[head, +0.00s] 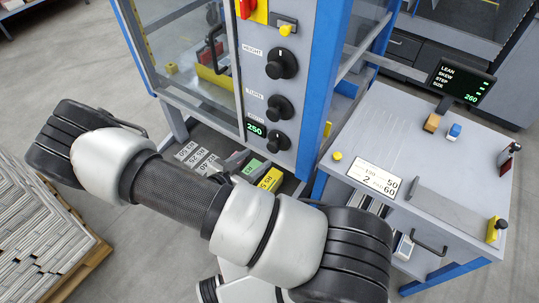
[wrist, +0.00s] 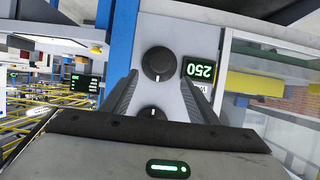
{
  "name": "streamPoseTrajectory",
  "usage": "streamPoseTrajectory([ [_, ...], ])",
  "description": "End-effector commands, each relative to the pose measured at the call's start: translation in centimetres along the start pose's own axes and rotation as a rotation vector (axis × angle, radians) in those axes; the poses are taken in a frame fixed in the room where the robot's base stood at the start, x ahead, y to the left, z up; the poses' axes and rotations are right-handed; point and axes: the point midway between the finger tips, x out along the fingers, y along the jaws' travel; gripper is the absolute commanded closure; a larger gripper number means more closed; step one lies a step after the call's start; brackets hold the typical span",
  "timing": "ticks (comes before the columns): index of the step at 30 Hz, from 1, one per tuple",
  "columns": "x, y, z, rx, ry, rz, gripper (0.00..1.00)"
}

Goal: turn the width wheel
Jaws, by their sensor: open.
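The width wheel is a round black knob (head: 277,141), lowest of three on the grey panel, beside a green display (head: 254,130) reading 250. In the upside-down wrist view the same wheel (wrist: 158,63) is beside the inverted 250 display (wrist: 200,71); its white pointer mark shows at its lower edge. My gripper (wrist: 160,79) is open and empty. Its fingertips point at the panel, one to each side, with the wheel in line just beyond the gap. I see no contact. The gripper cannot be made out in the head view.
The turn knob (head: 279,108) and height knob (head: 281,64) are above the width wheel; the turn knob is partly hidden in the wrist view. A side table (head: 400,130) at right carries a screen (head: 460,84) showing size 260. Stacked newspapers (head: 40,235) lie at left.

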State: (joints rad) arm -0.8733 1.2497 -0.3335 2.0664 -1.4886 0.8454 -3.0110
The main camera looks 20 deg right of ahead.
Motion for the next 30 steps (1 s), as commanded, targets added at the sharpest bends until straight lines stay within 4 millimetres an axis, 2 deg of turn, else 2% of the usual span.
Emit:
streamPoseTrajectory([
  [1,1.4,-0.1,0.9,0.001,0.003,-0.001,0.46],
  [5,4.2,0.0,0.8,0.002,0.001,0.002,0.46],
  [6,4.9,0.1,0.2,0.002,0.002,0.004,0.46],
  [13,8.4,0.1,0.0,0.002,-0.001,0.003,0.46],
  [18,9.6,0.0,0.0,0.001,-0.001,0.002,0.46],
  [27,9.7,0.0,0.0,0.002,-0.001,0.001,0.46],
  [30,9.7,0.0,0.0,0.002,-0.001,0.002,0.62],
])
